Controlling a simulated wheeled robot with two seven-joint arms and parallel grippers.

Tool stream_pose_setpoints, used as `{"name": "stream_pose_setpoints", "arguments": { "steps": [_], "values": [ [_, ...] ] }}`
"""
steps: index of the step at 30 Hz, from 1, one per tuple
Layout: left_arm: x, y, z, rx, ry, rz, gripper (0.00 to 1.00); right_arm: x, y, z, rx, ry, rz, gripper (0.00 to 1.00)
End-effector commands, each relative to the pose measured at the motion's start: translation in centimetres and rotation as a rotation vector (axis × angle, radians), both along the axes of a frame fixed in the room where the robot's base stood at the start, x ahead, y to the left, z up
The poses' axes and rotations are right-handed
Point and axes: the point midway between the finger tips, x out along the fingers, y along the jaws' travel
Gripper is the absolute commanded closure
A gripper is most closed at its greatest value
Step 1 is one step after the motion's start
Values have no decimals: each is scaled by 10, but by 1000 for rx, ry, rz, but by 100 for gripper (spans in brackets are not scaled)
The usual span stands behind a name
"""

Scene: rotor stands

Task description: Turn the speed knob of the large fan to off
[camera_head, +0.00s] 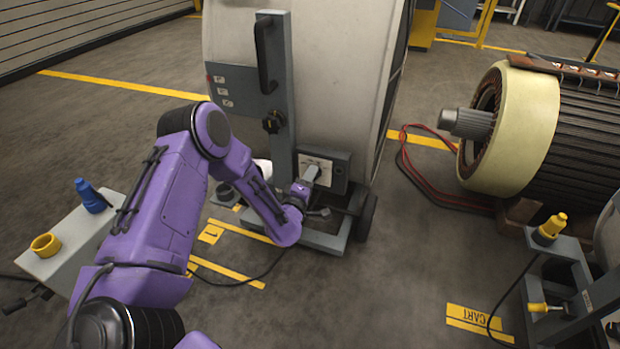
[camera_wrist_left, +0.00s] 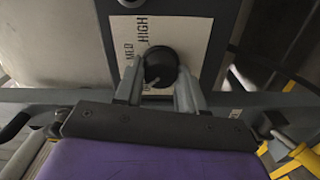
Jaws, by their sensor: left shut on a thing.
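The large fan (camera_head: 340,75) is a big pale drum on a grey frame with wheels. Low on its frame is a grey control box with a white dial plate (camera_head: 318,162). In the left wrist view the plate (camera_wrist_left: 192,38) reads HIGH and MED; its lower part is hidden. The round black speed knob (camera_wrist_left: 160,64) sits on this plate. My left gripper (camera_head: 312,174) reaches the box from the left. In the left wrist view its two fingers (camera_wrist_left: 159,92) are shut on the knob, one at each side. My right gripper is not in view.
A black star-shaped knob (camera_head: 272,122) and a handle (camera_head: 265,50) are on the fan's frame. A large motor (camera_head: 530,130) with red cables lies at right. A cart (camera_head: 560,285) stands lower right, a grey box (camera_head: 75,245) lower left. Floor between fan and cart is clear.

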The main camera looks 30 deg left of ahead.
Motion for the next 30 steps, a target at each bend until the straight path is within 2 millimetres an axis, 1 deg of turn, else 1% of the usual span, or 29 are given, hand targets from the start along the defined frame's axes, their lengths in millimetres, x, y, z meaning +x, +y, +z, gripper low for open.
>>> {"name": "stream_pose_setpoints", "arguments": {
  "steps": [6,12,18,30],
  "values": [
    [-1,-1,-2,-155,-34,-2,91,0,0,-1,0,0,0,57],
    [-1,-1,-2,-253,-57,-3,91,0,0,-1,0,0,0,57],
    [-1,-1,-2,-304,-70,-4,91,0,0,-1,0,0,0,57],
    [-1,-1,-2,-324,-73,-3,91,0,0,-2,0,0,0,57]
  ]
}}
